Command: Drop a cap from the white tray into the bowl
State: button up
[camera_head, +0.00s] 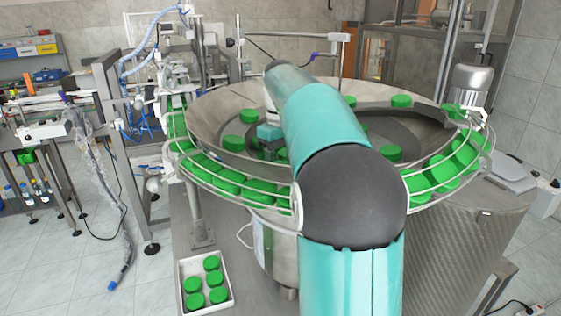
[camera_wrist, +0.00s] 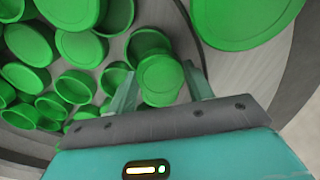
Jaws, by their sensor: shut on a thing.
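The white tray (camera_head: 227,281) stands at the lower left in the head view, with several green caps (camera_head: 193,285) in it. The large round metal bowl (camera_head: 214,104) fills the middle and holds loose green caps. My gripper (camera_head: 267,145) is over the inside of the bowl, partly covered by my arm. In the wrist view, my gripper (camera_wrist: 159,74) is shut on a green cap (camera_wrist: 161,80) between its two fingers. Many green caps (camera_wrist: 76,46) lie in the bowl close beyond and left of the held cap.
A wire-railed chute (camera_head: 232,183) with green caps curves around the bowl's outside. A metal motor (camera_head: 470,88) stands at the back right. A framed machine (camera_head: 135,130) stands left of the bowl. My arm hides much of the bowl's middle.

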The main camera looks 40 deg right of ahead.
jog(key=shift+w, duration=0.1)
jog(key=o, duration=0.9)
jog(key=shift+o, duration=0.2)
notch_tip(320, 180, up, 12)
